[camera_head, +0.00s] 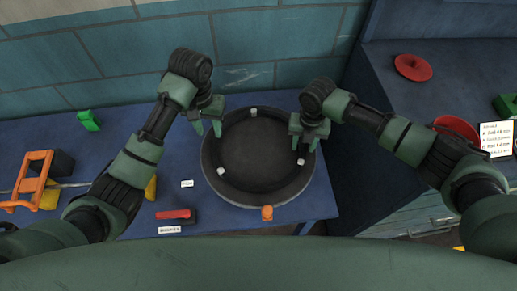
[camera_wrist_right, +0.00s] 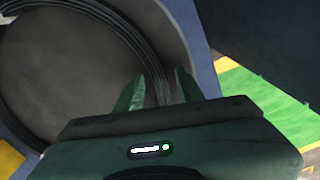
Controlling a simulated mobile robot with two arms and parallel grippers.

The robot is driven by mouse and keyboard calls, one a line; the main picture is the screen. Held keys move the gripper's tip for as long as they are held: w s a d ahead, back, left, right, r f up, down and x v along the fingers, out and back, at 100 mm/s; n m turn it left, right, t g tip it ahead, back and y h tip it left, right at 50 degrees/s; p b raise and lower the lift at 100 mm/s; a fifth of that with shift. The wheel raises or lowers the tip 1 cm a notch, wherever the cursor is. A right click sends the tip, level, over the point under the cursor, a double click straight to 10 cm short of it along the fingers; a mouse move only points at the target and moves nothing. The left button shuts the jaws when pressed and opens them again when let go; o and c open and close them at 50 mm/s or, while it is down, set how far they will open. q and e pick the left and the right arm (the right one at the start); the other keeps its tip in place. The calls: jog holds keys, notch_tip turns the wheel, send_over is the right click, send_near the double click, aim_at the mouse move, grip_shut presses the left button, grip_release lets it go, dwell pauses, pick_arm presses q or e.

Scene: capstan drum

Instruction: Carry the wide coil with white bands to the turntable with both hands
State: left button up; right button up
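The wide coil (camera_head: 253,112) is a thin dark ring with white bands. It lies flat inside a wide round grey rimmed platform (camera_head: 235,200), apparently the turntable, on the blue table. My left gripper (camera_head: 208,129) is at the upper left of the rim, fingers apart; whether it touches the coil is unclear. My right gripper (camera_head: 304,144) is at the right side, near a white band, fingers apart. In the right wrist view its fingers (camera_wrist_right: 160,88) are spread, with dark coil strands (camera_wrist_right: 150,60) running down to the gap between them. Contact there is not clear.
A red block (camera_head: 175,215), an orange frame (camera_head: 32,180) and a green piece (camera_head: 88,120) are on the table's left. A right-hand counter holds a red lid (camera_head: 413,67) and a note card (camera_head: 496,139).

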jog(key=shift+r, duration=0.4)
pick_arm(q)
notch_tip(320, 180, up, 3)
jog(key=shift+f, duration=0.1)
pick_arm(e)
notch_tip(320, 180, up, 11)
dwell(0.5)
